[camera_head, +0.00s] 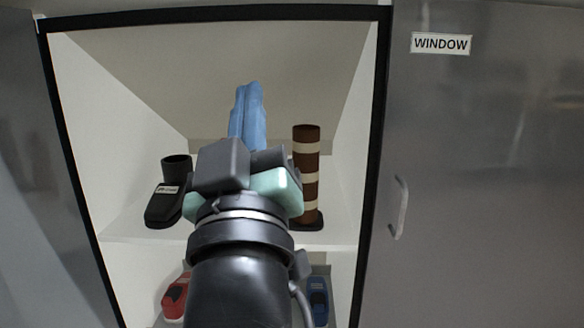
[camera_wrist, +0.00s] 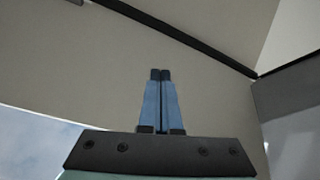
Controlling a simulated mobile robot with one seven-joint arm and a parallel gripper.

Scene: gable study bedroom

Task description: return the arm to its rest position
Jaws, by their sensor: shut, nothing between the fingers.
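My gripper (camera_head: 247,90) is raised in front of the open cabinet in the head view, its blue fingers pointing up and away. In the wrist view the two blue fingers of my gripper (camera_wrist: 161,75) lie side by side with dark tips together. Nothing is between them. The gripper is above the upper shelf, and my arm hides the middle of that shelf.
The upper shelf (camera_head: 130,238) holds a black shoe (camera_head: 163,208) at left and a brown-and-cream striped boot (camera_head: 306,170) at right. Below are a red shoe (camera_head: 176,297) and a blue shoe (camera_head: 319,300). A grey door (camera_head: 480,180) with a handle (camera_head: 399,208) and "WINDOW" label (camera_head: 441,44) stands right.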

